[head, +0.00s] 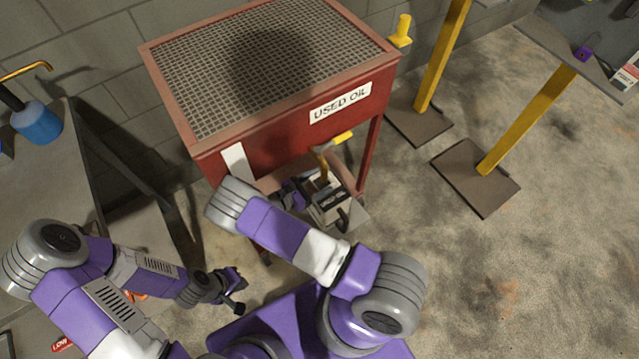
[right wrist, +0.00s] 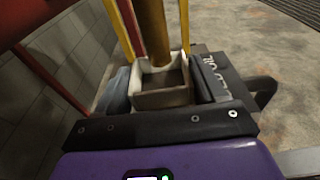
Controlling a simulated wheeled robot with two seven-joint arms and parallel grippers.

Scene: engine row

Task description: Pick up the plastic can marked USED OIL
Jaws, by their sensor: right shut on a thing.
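The plastic can marked USED OIL (head: 345,215) is on the low shelf under the red drain table. It is pale with a dark label. My right gripper (head: 313,198) reaches in under the table and is shut on the can's upper part, partly hidden by my arm. In the right wrist view, the can's pale square-edged top (right wrist: 160,98) sits between my right gripper's fingers (right wrist: 165,84), with the dark label to the right. A yellow-brown pipe comes down over its opening. My left gripper (head: 238,291) is open and empty, left of the table.
The red drain table (head: 285,130) with a grating top and USED OIL sign stands over the can; its legs and the drain pipe (head: 323,168) are close. A grey bench (head: 50,185) with a blue can (head: 37,123) is at left. The floor at right is clear beyond the yellow stands (head: 525,120).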

